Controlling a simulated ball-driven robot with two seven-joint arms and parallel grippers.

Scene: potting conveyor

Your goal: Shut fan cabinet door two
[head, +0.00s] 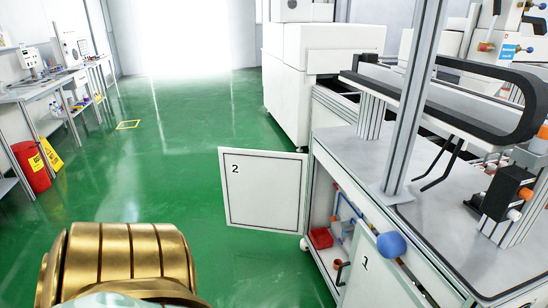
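The cabinet door marked 2 (265,192) is a white panel standing wide open, swung out to the left of the machine bench. Its numbered face is toward me, and its right edge meets the bench frame. The compartment beside it is open, with a red box and blue pipes showing inside. A second white door marked 1 (378,272) is nearer, at the bottom right. A gold, ribbed part of my own arm shows at the bottom left, apart from door 2. Neither gripper's fingers are in view.
The bench top (455,235) carries a black cable chain and small devices. A red bin (31,166) and a yellow sign (50,155) stand by the left tables. The green floor (170,175) left of door 2 is clear.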

